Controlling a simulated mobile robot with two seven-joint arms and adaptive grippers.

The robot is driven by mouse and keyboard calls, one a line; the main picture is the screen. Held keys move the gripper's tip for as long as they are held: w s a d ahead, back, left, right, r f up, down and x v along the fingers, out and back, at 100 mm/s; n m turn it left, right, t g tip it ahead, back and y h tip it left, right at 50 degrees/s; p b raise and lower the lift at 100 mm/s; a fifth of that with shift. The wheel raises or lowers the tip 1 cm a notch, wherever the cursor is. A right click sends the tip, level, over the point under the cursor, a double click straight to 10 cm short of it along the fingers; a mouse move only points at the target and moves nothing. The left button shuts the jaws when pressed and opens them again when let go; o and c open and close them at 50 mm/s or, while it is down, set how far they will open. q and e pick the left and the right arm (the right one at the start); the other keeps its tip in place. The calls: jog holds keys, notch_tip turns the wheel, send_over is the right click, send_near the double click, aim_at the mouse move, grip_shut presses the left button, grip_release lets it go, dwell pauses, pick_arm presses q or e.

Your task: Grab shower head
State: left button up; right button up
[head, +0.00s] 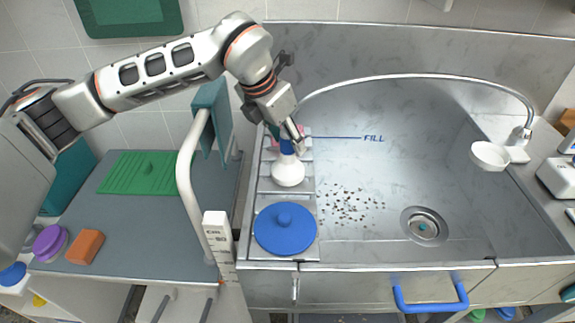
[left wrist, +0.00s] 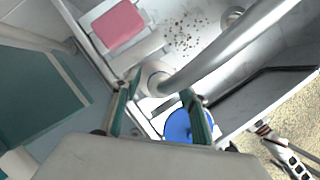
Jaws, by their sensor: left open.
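The shower head (head: 288,172) is a white bell shape with a blue neck, on the metal ledge at the left of the sink. A silver hose (head: 420,76) arcs over the sink to a wall-side fitting at the right; it looks joined to the shower head, but the join is hidden by my gripper. My left gripper (head: 290,138) is right above the neck. In the left wrist view its teal fingers (left wrist: 160,108) are apart, with the white shower head (left wrist: 157,76) just beyond them; I cannot tell whether they touch it.
A blue round lid (head: 285,228) lies just in front of the shower head. A pink block (left wrist: 118,25) is behind it. A white curved rail (head: 187,170) and teal panel stand to the left. Dark bits lie in the sink basin (head: 390,235), which is otherwise clear. My right arm appears at the left wrist view's lower right.

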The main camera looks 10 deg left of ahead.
pick_arm(q)
jog(key=shift+w+d+f, duration=0.1)
jog(key=shift+f, duration=0.2)
grip_shut()
jog(key=shift+r, duration=0.1)
